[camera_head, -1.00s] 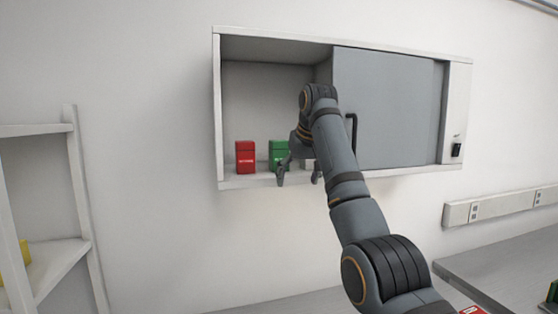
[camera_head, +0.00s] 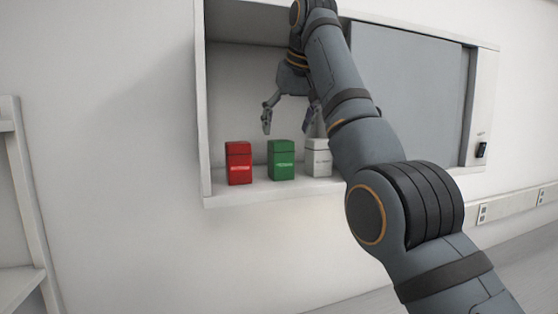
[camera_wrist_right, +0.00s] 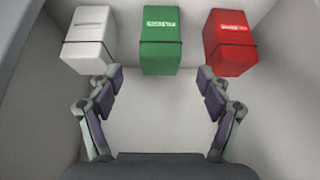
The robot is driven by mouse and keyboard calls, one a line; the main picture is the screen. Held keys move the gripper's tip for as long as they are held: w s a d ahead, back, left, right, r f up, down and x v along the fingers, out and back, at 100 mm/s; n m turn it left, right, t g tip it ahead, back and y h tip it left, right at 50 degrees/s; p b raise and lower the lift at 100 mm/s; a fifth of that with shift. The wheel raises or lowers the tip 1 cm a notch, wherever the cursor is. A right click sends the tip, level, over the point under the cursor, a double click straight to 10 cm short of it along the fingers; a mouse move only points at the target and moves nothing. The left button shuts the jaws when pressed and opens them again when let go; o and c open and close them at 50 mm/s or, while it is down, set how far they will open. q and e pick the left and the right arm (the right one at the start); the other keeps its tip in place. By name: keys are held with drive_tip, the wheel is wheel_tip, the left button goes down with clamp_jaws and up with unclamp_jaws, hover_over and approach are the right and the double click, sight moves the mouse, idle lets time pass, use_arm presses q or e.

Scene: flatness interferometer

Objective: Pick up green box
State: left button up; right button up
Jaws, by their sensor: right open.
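The green box (camera_head: 281,160) stands upright on the cabinet shelf, between a red box (camera_head: 239,162) and a white box (camera_head: 318,157). My right gripper (camera_head: 288,118) is open and empty, with its fingers above the boxes in the head view. In the right wrist view the green box (camera_wrist_right: 162,42) lies beyond and between the open fingers (camera_wrist_right: 160,85), apart from them. The white box (camera_wrist_right: 91,40) is on the left there and the red box (camera_wrist_right: 230,42) on the right. My left gripper is not in view.
The wall cabinet (camera_head: 203,100) has its left part open. A grey sliding door (camera_head: 410,95) covers the right part. The boxes stand close together with narrow gaps. A white shelf unit (camera_head: 22,190) is at the far left.

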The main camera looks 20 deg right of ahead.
sight(283, 141)
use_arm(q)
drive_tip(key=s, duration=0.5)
use_arm(e)
wheel_tip(283, 141, down, 2)
drive_tip(key=shift+f, duration=0.15)
drive_tip(key=w, duration=0.1)
drive_tip(key=w+f, duration=0.1)
drive_tip(key=shift+w+a+f, duration=0.1)
drive_tip(key=shift+w+f, duration=0.05)
drive_tip(key=shift+w, duration=0.15)
drive_tip(key=x, duration=0.2)
drive_tip(key=shift+w+f+b, duration=0.1)
drive_tip(key=shift+f+b, duration=0.2)
drive_tip(key=shift+w+f+p, duration=0.1)
drive_tip(key=shift+f+p, duration=0.25)
drive_tip(key=shift+p, duration=0.65)
drive_tip(key=shift+w+f+p, duration=0.2)
drive_tip(key=shift+f+p, duration=0.15)
drive_tip(key=shift+f, duration=0.25)
drive_tip(key=shift+w+f, duration=0.15)
drive_tip(key=c, duration=0.8)
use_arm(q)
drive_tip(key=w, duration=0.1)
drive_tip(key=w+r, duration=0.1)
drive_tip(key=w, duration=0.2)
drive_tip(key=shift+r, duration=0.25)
use_arm(e)
drive_tip(key=c, duration=0.5)
